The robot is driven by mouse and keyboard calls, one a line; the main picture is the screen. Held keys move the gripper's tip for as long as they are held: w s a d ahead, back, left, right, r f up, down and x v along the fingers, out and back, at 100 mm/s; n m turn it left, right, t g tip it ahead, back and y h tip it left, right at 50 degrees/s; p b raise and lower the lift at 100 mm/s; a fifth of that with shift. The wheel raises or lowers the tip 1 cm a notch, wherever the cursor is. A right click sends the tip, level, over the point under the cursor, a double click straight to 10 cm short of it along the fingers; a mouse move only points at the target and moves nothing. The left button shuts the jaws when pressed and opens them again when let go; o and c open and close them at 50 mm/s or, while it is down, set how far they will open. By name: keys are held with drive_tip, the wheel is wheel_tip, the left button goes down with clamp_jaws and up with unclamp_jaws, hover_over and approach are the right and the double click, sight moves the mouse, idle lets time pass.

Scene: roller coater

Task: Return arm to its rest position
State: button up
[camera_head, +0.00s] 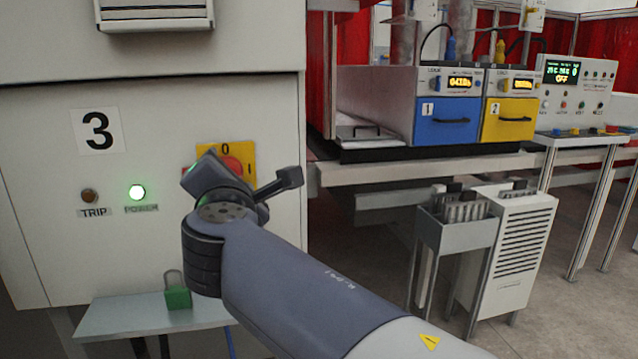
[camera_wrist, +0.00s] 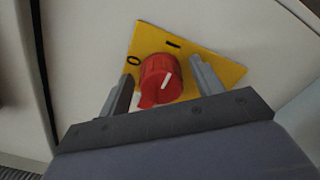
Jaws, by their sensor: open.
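My arm (camera_head: 290,285) reaches up to the grey cabinet front in the head view, and its wrist hides part of the yellow plate (camera_head: 243,151) and red rotary knob there. In the wrist view my gripper (camera_wrist: 164,80) is open, with one finger on each side of the red knob (camera_wrist: 158,78). I cannot tell whether the fingers touch the knob. The yellow plate (camera_wrist: 222,66) carries the marks 0 and I.
The cabinet (camera_head: 40,200) bears a number 3 sign, a lit green POWER lamp (camera_head: 137,192) and a dark TRIP lamp (camera_head: 89,196). Below is a small shelf (camera_head: 120,318) with a green padlock (camera_head: 178,293). Blue (camera_head: 440,122) and yellow (camera_head: 510,120) units stand right. Floor shows between stands.

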drive_tip(key=n+p, duration=0.2)
drive_tip(key=n, duration=0.1)
drive_tip(key=n+p, duration=0.1)
drive_tip(key=p, duration=0.1)
drive_tip(key=shift+a+r, duration=0.1)
drive_tip(key=shift+r, duration=0.2)
drive_tip(key=shift+f+n+p, duration=0.2)
drive_tip(key=shift+n+p, duration=1.2)
drive_tip(key=shift+n, duration=0.3)
